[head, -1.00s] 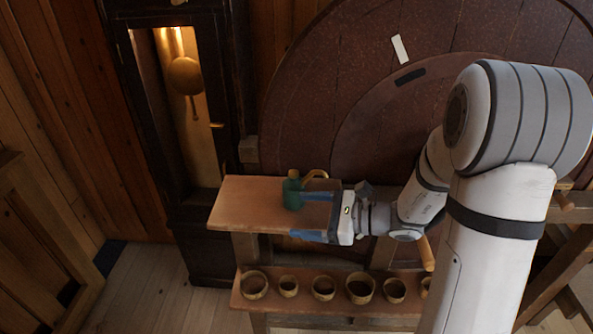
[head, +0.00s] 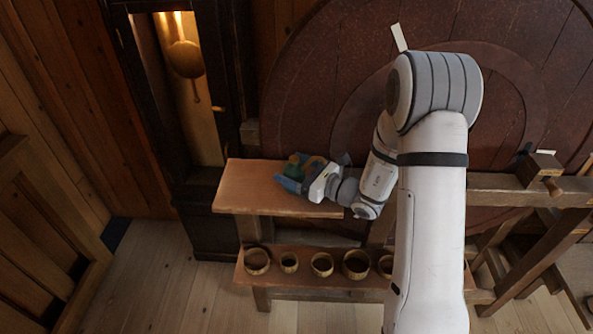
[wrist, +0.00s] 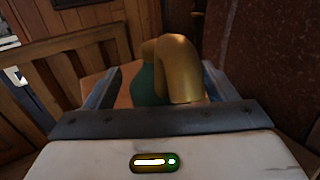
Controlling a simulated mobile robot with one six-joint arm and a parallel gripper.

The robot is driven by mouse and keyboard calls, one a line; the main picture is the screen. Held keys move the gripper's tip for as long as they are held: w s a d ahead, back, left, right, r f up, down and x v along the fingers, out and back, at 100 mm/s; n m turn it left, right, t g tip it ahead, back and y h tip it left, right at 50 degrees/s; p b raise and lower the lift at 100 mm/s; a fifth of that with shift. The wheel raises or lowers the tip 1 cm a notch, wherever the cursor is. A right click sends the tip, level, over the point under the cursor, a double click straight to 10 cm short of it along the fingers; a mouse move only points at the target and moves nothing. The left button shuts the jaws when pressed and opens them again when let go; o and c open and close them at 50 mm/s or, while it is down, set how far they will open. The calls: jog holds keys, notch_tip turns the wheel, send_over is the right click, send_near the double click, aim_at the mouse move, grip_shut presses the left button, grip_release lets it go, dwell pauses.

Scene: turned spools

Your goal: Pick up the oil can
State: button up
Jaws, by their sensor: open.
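The oil can has a green body (head: 294,170) and a brass-coloured handle or spout (head: 314,164). It stands on the upper wooden shelf (head: 240,186). My gripper (head: 291,178) is at the can, with its blue fingers open and partly covering it in the head view. In the wrist view the green body (wrist: 147,84) and the curved brass part (wrist: 178,70) lie between my two fingers (wrist: 155,90), with a gap visible on either side. The can's lower part is hidden.
Several small bowls (head: 257,262) stand in a row on the lower shelf. A tall clock (head: 185,90) stands behind on the left, and a large round dark wooden panel (head: 310,90) rises behind the shelf. The shelf's left part is clear.

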jog(key=shift+c, duration=0.5)
jog(key=c, duration=1)
jog(key=shift+r, duration=0.1)
notch_tip(320, 180, up, 9)
jog(key=shift+r+b, duration=0.1)
jog(key=shift+b, duration=0.9)
jog(key=shift+f+b, duration=0.3)
jog(key=shift+b, duration=0.3)
